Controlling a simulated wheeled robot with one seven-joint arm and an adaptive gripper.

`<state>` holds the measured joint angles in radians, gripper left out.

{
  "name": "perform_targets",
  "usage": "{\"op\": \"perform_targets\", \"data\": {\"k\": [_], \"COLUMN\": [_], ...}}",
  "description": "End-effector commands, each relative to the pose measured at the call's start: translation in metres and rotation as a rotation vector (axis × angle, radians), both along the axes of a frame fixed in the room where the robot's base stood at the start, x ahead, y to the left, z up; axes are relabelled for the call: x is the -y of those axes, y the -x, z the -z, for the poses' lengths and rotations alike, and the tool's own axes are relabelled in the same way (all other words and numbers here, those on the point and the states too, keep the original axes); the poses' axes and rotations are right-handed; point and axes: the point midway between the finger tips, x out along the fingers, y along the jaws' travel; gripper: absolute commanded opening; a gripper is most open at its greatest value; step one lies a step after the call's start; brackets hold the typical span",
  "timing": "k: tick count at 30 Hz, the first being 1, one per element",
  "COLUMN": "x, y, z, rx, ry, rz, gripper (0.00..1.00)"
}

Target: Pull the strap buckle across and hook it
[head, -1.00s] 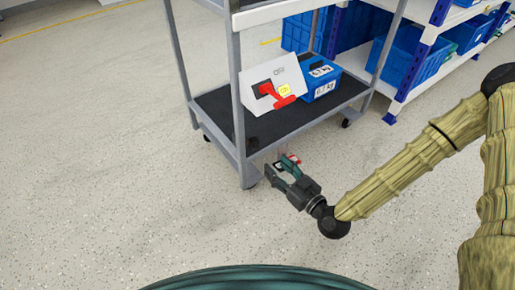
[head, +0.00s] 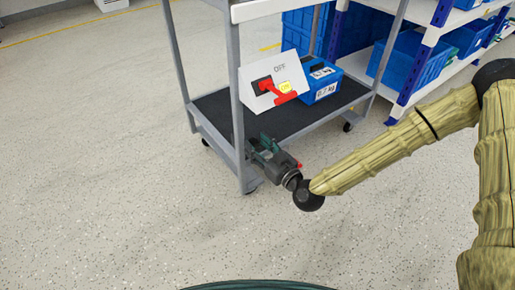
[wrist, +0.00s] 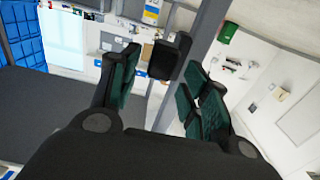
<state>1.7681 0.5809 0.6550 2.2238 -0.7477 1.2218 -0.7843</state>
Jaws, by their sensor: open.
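No strap or buckle shows in any view. A white sloped panel marked OFF (head: 281,68) with a red handle (head: 275,91) and a small yellow label (head: 286,86) stands on the cart's lower shelf. My gripper (head: 262,145) is at the shelf's near edge, beside the front post, below the panel in the picture. It is open, with nothing seen held. In the wrist view its teal-padded fingers (wrist: 162,85) stand apart, with the grey post and a dark block behind or between them. The wrist view does not clearly show the red handle.
The grey cart (head: 236,100) has a front post close to my gripper. A blue box marked 0.7 kg (head: 322,84) stands right of the panel. A rack with blue bins (head: 400,58) is behind. The floor in front and left is clear.

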Motion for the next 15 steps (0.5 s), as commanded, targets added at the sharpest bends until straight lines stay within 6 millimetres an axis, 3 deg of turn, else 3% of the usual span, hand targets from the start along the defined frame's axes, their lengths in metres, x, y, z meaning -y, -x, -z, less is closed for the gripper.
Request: {"op": "perform_targets", "data": {"k": [10,15], "x": [-0.0011,-0.001], "y": [-0.0023,-0.0022], "z": [-0.0002,-0.0001], "rx": [-0.001,0.0], "ry": [0.001,0.0], "rz": [0.001,0.001], "gripper": [0.45,0.14]}}
